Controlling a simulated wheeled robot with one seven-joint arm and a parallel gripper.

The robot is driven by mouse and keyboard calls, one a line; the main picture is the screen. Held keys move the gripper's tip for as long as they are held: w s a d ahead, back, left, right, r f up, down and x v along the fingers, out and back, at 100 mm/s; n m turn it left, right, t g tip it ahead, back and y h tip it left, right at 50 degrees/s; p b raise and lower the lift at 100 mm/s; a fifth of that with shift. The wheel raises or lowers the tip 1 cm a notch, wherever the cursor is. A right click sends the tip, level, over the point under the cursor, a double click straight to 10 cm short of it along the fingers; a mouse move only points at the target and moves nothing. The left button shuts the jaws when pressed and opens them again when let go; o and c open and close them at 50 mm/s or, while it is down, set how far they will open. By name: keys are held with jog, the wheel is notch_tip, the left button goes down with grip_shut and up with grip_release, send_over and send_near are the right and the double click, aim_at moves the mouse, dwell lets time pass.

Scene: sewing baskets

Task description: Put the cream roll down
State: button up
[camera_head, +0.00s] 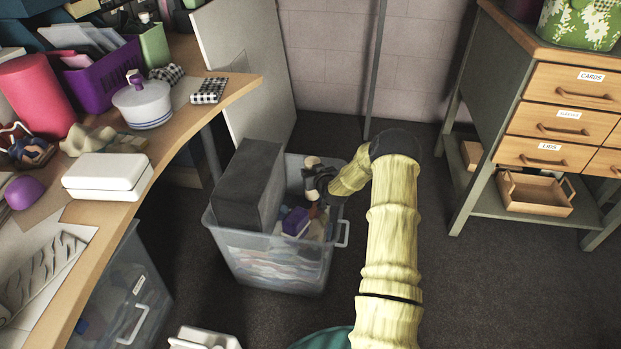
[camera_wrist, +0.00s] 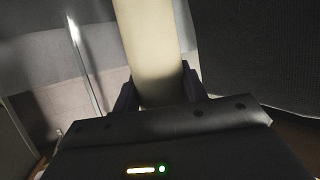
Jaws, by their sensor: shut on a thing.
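The cream roll (camera_wrist: 150,45) stands out between the two dark fingers of my gripper (camera_wrist: 160,88) in the wrist view, and its far end is cut off by the picture's top edge. In the head view my gripper (camera_head: 318,183) is over the clear plastic bin (camera_head: 262,262) on the floor, at its right part. A small cream end, seemingly of the roll (camera_head: 312,162), shows just above the gripper. My gripper is shut on the roll. Whether the roll touches anything in the bin cannot be told.
A tall dark grey box (camera_head: 245,185) stands in the bin's left part. A purple block (camera_head: 295,221) and other items lie below my gripper. The crowded wooden desk (camera_head: 190,97) is at left, a drawer unit (camera_head: 520,110) at right.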

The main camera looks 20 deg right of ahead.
aim_at(313, 195)
jog(key=shift+f, duration=0.95)
jog(key=shift+f+b, duration=0.35)
jog(key=shift+b, duration=0.05)
jog(key=shift+f, duration=0.3)
jog(key=o, duration=1)
jog(key=shift+r, duration=0.1)
